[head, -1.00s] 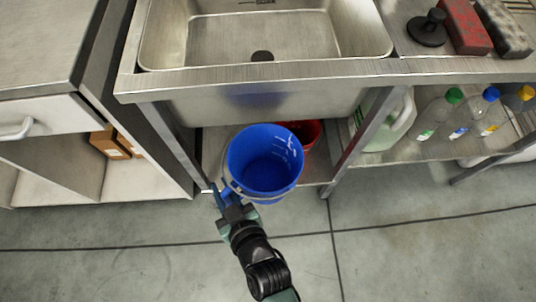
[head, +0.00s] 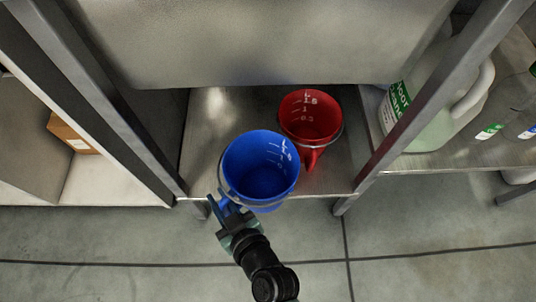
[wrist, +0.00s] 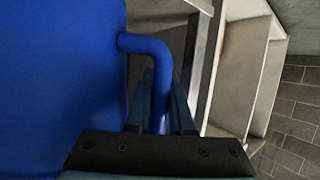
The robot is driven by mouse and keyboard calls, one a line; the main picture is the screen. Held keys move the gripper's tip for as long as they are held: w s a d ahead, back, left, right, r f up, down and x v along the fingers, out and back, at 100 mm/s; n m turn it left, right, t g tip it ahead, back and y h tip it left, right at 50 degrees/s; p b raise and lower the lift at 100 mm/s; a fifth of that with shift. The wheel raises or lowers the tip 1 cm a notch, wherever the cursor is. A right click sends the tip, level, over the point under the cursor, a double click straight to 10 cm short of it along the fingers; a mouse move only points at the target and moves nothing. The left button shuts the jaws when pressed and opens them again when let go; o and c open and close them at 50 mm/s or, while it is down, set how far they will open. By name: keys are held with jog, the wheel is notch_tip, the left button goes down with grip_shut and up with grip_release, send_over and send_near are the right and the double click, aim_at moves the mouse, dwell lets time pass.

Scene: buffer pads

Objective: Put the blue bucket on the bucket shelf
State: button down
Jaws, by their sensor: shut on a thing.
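The blue bucket (head: 262,178) is upright at the front edge of the low metal shelf under the sink (head: 210,125), overlapping that edge in the head view. I cannot tell whether it touches the shelf. My gripper (head: 226,208) is shut on the bucket's blue side handle, at the bucket's lower left. In the wrist view the bucket wall (wrist: 60,75) fills the left, and its curved handle (wrist: 152,50) runs down between the fingers of my gripper (wrist: 160,110).
A red bucket (head: 311,118) stands on the shelf, behind and right of the blue one. Metal legs (head: 440,95) frame the opening. A floor cleaner jug (head: 435,100) stands right. Left is a cabinet with a cardboard box (head: 72,135). Bare shelf shows left of the red bucket.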

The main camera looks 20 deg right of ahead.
jog(key=b+x, duration=0.2)
jog(key=x, duration=0.4)
jog(key=r+b+x, duration=0.1)
jog(key=b+x, duration=0.2)
jog(key=x, duration=0.3)
jog(key=w+r+b+x, duration=0.1)
jog(key=b+x, duration=0.2)
jog(key=x, duration=0.3)
jog(key=shift+w+a+r, duration=0.1)
jog(key=shift+w, duration=0.2)
jog(key=shift+r, duration=0.1)
jog(key=c, duration=1.2)
grip_release()
jog(key=shift+f, duration=0.25)
jog(key=shift+c, duration=0.2)
jog(key=o, duration=0.4)
jog(key=shift+r, duration=0.1)
jog(key=shift+o, duration=0.2)
